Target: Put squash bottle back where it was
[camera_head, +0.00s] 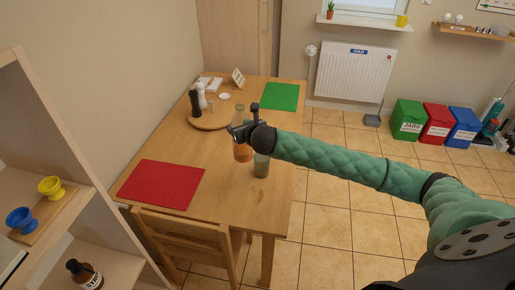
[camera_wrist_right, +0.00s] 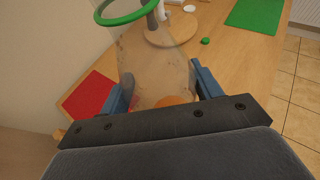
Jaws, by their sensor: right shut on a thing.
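The squash bottle (camera_head: 242,153) is clear with orange liquid low in it. In the head view it is at the table's right side, partly hidden by my right gripper (camera_head: 240,132). In the right wrist view the clear bottle (camera_wrist_right: 155,65) shows between the two blue fingers of my right gripper (camera_wrist_right: 162,92), with a green rim at its top and orange at its bottom. My right gripper is shut on it. I cannot tell whether its base touches the table. My left gripper is in neither view.
A round board (camera_head: 210,122) holds dark and white mills. A red mat (camera_head: 162,184) and a green mat (camera_head: 280,96) lie flat. A small green cap (camera_wrist_right: 205,41) lies near the board.

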